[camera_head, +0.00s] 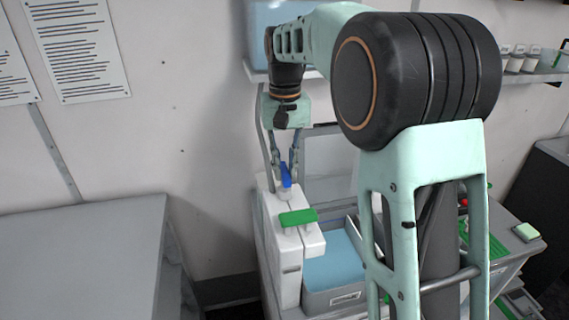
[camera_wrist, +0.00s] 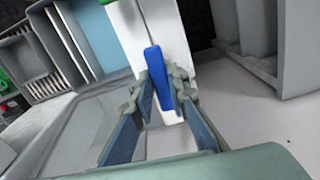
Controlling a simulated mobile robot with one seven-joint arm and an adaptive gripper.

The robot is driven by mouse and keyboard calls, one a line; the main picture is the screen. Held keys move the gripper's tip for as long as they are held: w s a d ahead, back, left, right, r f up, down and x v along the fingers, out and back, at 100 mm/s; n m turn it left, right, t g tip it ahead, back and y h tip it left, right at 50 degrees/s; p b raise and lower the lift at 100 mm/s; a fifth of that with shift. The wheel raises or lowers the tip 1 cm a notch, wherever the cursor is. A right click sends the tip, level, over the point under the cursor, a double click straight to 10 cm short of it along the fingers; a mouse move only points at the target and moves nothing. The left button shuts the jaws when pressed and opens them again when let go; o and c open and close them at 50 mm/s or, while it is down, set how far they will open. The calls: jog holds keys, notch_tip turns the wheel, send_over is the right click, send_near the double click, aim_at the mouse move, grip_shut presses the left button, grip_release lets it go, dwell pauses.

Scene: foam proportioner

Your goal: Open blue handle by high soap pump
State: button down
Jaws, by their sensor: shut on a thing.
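The blue handle (camera_head: 285,176) sits on top of a white pump unit (camera_head: 287,240). In the wrist view the blue handle (camera_wrist: 157,80) lies between the fingertips of my gripper (camera_wrist: 160,96), and a white body shows behind it. My gripper (camera_head: 284,168) comes down from above in the head view, its fingers around the handle. It is shut on the handle. The fingertips partly hide the handle's sides, and the valve under it is hard to make out.
A green handle (camera_head: 298,217) is on the front of the white unit. A blue-filled grey bin (camera_head: 335,272) stands right of it. A grey table (camera_head: 80,255) is at the left. A shelf with several small containers (camera_head: 516,60) is at the upper right.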

aim_at(284, 172)
jog(key=shift+n, duration=0.5)
jog(key=c, duration=1.9)
grip_release()
jog(key=shift+r, duration=0.1)
notch_tip(284, 172, up, 12)
jog(key=shift+f, duration=0.1)
jog(key=shift+a, duration=0.1)
